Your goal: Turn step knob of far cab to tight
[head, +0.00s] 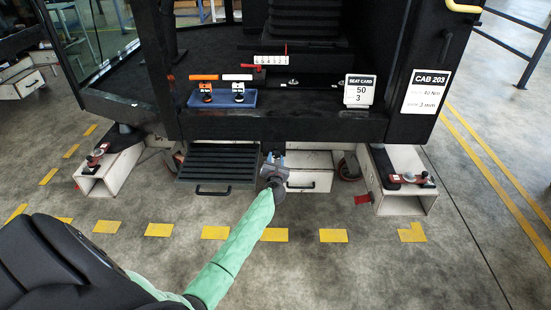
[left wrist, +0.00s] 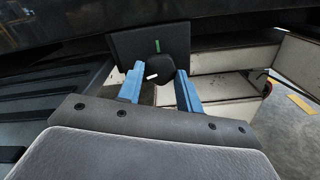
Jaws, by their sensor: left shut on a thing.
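The step knob (left wrist: 161,68) is black with a white pointer mark, on a dark plate (left wrist: 122,44) under the cab edge. A green mark (left wrist: 157,46) shows on the plate above the knob. The white mark sits lower on the knob, out of line with the green one. My left gripper (head: 273,160) is low under the cab front, and its blue fingers (left wrist: 160,88) are shut on the knob from both sides. In the head view the gripper hides the knob. The cab (head: 290,115) carries a CAB 203 sign (head: 427,92). My right gripper is out of view.
A ribbed step (head: 217,163) is left of my gripper, and a pale drawer box (head: 309,170) is right of it. Trolley feet with red-handled clamps stand at left (head: 110,172) and right (head: 405,198). The floor in front is clear.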

